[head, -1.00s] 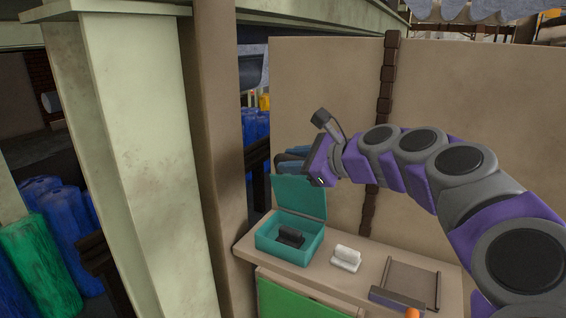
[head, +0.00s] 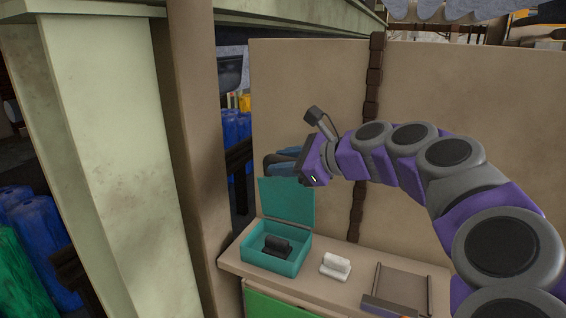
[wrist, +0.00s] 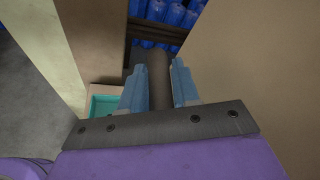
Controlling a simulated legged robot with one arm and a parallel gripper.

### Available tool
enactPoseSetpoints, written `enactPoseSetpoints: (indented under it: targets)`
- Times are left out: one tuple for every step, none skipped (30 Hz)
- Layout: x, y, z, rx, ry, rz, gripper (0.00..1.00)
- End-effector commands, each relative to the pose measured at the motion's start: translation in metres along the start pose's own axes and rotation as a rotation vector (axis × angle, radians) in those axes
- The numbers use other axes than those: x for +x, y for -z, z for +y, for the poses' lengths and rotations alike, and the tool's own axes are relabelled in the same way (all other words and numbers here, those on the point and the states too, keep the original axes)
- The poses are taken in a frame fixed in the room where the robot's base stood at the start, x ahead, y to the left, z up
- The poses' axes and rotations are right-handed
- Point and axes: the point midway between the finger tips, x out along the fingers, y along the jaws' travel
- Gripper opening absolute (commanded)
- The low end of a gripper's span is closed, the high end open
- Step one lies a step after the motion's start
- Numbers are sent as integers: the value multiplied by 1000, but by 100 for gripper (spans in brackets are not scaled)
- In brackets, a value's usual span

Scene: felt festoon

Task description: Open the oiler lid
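A teal box (head: 273,262) stands on the bench top with its teal lid (head: 287,203) raised nearly upright at its back edge. A dark block (head: 276,246) sits inside it. A corner of the teal box also shows in the wrist view (wrist: 103,106). I cannot tell for sure which thing is the oiler. My gripper (head: 280,164) is above the raised lid, apart from it as far as I can see. In the wrist view its two blue fingers (wrist: 159,88) are spread, with a dark upright shape showing between them; I cannot tell whether it is touched.
A white block (head: 335,266) stands right of the box. A shallow tray-like frame (head: 401,285) lies at the bench's right. A beige panel (head: 300,90) rises behind the bench (head: 238,262). A brown post (head: 193,150) and pale column (head: 95,150) stand at left.

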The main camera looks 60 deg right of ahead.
Motion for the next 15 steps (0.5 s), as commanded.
enactPoseSetpoints:
  targets:
    - [0,0,0,0,0,0,36]
    - [0,0,0,0,0,-1,38]
    - [0,0,0,0,1,-1,42]
    - [0,0,0,0,1,-1,45]
    - [0,0,0,0,1,-1,48]
    - [0,0,0,0,1,-1,48]
    - [0,-1,0,0,1,-1,48]
    - [0,-1,0,0,1,-1,48]
    - [0,-1,0,0,1,-2,48]
    - [0,-1,0,0,1,-2,48]
    - [0,-1,0,0,1,-2,48]
    - [-1,-1,0,0,1,-2,48]
    - [-2,-1,0,0,2,-2,48]
    - [-3,-1,0,-1,2,-2,48]
    - [-5,-1,0,-1,2,-2,48]
